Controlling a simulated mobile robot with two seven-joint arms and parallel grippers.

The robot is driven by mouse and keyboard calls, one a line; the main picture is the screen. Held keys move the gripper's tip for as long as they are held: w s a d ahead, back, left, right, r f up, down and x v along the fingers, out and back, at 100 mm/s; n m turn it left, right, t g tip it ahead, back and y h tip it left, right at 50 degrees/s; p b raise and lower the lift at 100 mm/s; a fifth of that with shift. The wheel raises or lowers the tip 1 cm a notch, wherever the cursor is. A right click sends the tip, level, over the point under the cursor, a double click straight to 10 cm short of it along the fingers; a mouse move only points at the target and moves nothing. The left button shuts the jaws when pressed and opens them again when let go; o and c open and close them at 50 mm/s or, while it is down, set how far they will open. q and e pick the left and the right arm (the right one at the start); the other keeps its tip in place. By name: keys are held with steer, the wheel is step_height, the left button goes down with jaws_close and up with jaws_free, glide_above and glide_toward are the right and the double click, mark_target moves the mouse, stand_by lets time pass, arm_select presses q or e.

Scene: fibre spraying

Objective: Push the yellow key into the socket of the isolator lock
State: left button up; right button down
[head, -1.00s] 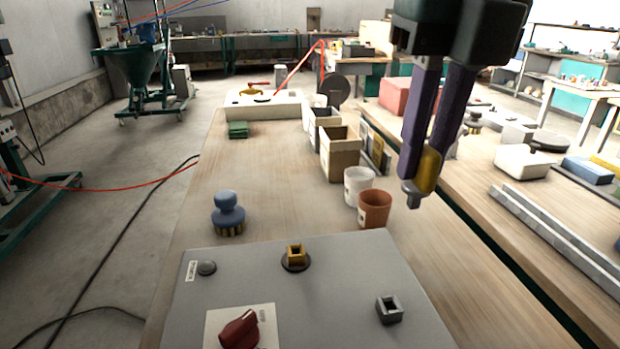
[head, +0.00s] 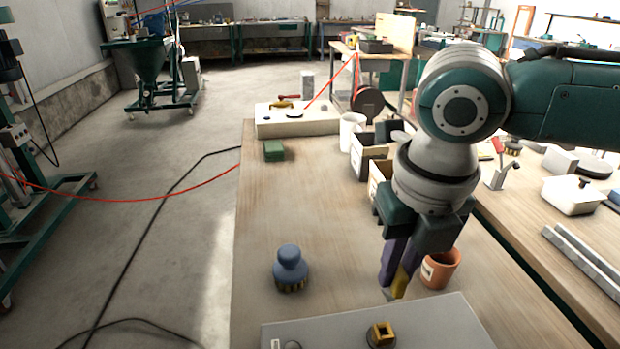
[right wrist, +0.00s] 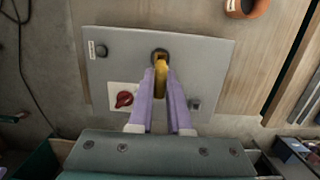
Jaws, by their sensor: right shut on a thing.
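The yellow key (head: 400,284) is held between the purple fingers of my right gripper (head: 397,264), its grey tip pointing down. The isolator lock is a grey panel (head: 449,318) at the bottom of the head view, with a yellow square socket (head: 381,334). In the head view the key is above and just beyond this socket, with a visible gap. In the right wrist view the key (right wrist: 161,68) lines up over the yellow socket and mostly hides it; its height above is unclear. My left gripper is out of view.
A red rotary knob (right wrist: 124,99) and a dark round button (right wrist: 101,51) are on the panel. A blue-handled brush (head: 290,267) stands beyond it. A terracotta cup (head: 441,268) stands right beside my right gripper. The wooden bench (head: 290,205) left of the arm is mostly clear.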

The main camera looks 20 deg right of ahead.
mark_target(393, 299)
steer(key=shift+s+d, duration=0.1)
steer(key=shift+s+r+p, duration=0.1)
steer(key=shift+r+p, duration=0.05)
steer(key=shift+p, duration=0.25)
step_height(393, 299, down, 6)
steer(key=b, duration=0.4)
stand_by(0.6)
stand_by(0.5)
steer(key=shift+p, duration=0.4)
stand_by(0.4)
